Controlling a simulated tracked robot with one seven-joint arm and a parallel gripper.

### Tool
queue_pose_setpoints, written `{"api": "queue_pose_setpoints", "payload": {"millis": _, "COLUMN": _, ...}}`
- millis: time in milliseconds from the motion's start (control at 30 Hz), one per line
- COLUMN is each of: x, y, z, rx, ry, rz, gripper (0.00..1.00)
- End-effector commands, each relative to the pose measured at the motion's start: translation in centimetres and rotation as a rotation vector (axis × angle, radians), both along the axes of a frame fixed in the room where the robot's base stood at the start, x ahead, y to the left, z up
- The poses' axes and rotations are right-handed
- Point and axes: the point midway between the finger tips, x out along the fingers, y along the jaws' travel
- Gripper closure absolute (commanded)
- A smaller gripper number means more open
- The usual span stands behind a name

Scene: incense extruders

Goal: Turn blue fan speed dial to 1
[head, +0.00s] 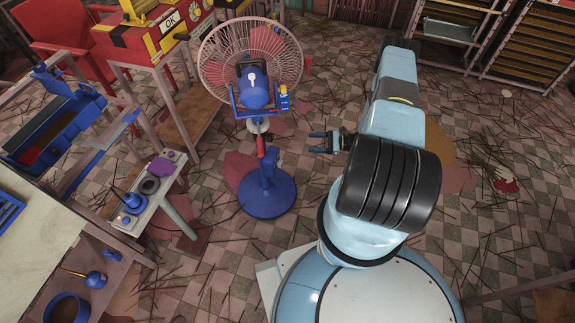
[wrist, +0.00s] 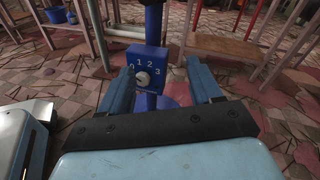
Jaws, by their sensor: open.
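The blue pedestal fan (head: 255,90) stands on a round blue base (head: 267,193) in the head view. Its blue speed box (head: 273,158) is on the post. In the wrist view the front of the speed box (wrist: 150,60) shows the white numbers 0, 1, 2 and 3 in an arc. A small pale round dial (wrist: 143,79) sits below them; I cannot tell which number it points to. My gripper (head: 320,142) is right of the fan post, apart from the box. In the wrist view my gripper (wrist: 160,82) is open and empty, its fingers either side of the dial.
A red machine (head: 150,40) is on a table at the back left. Racks stand at the back right. Thin sticks litter the tiled floor.

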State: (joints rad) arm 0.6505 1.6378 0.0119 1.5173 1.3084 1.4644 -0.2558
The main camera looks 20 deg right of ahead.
Motion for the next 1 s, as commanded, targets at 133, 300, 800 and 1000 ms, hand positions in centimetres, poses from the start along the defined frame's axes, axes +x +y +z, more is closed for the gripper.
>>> {"api": "queue_pose_setpoints", "payload": {"millis": 133, "x": -2.8, "y": 0.7, "z": -5.2, "rx": 0.063, "ry": 0.035, "rz": -0.095, "gripper": 0.36}}
{"api": "queue_pose_setpoints", "payload": {"millis": 300, "x": -5.4, "y": 1.6, "z": -9.5, "rx": 0.116, "ry": 0.063, "rz": -0.183, "gripper": 0.36}}
{"api": "queue_pose_setpoints", "payload": {"millis": 800, "x": -6.0, "y": 4.3, "z": -12.3, "rx": 0.149, "ry": 0.078, "rz": -0.245, "gripper": 0.36}}
{"api": "queue_pose_setpoints", "payload": {"millis": 1000, "x": -4.0, "y": 7.1, "z": -12.3, "rx": 0.148, "ry": 0.079, "rz": -0.245, "gripper": 0.36}}
